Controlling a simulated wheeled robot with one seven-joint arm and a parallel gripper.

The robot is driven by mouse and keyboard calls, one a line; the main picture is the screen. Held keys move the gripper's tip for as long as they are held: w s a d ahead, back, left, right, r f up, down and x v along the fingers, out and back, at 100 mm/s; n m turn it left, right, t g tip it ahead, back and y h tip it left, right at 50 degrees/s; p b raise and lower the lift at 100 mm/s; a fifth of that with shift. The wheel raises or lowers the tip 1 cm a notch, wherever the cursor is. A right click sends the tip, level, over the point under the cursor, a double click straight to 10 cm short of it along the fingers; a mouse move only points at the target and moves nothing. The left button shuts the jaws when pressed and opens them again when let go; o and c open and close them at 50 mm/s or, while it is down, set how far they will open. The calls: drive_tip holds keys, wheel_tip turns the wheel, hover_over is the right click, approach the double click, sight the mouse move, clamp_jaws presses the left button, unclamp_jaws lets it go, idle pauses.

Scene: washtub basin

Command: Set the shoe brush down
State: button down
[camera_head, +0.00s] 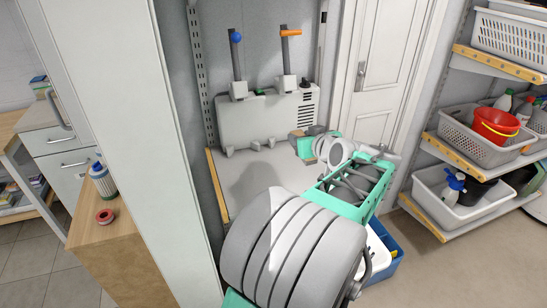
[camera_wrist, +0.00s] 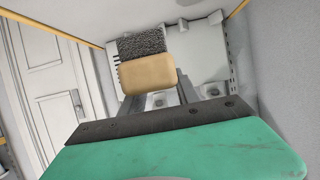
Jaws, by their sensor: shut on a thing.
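The shoe brush (camera_wrist: 148,74) shows in the wrist view as a tan block with dark grey bristles on its far side. My gripper (camera_wrist: 166,92) is shut on it; the grey fingers reach up to the tan block, which hides their tips. In the head view, my gripper (camera_head: 306,143) is at the right side of the washtub basin (camera_head: 262,175). The brush (camera_head: 297,134) is small and partly hidden there. I cannot tell how far it is above the basin's grey surface.
The basin's back panel carries a blue-topped tap (camera_head: 236,37) and an orange-topped tap (camera_head: 290,33). A tall pale panel (camera_head: 135,150) stands left of the basin. Shelves with baskets (camera_head: 465,135) and a white door (camera_head: 390,60) are to the right. A blue crate (camera_head: 384,262) is below my arm.

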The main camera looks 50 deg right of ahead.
drive_tip(key=w+f, duration=0.3)
drive_tip(key=w+f+p, duration=0.1)
drive_tip(key=w+f, duration=0.1)
drive_tip(key=w, duration=0.2)
drive_tip(key=w+f, duration=0.3)
drive_tip(key=shift+w+d+f, duration=0.1)
drive_tip(key=shift+w+f, duration=0.1)
drive_tip(key=shift+f, duration=0.1)
wheel_tip(320, 180, down, 3)
drive_tip(key=shift+r+p, duration=0.15)
drive_tip(key=shift+p, duration=0.35)
drive_tip(key=shift+s, duration=0.1)
drive_tip(key=shift+f+b, duration=0.25)
drive_tip(key=shift+b, duration=0.1)
drive_tip(key=c, duration=0.9)
unclamp_jaws()
drive_tip(key=shift+r, duration=0.1)
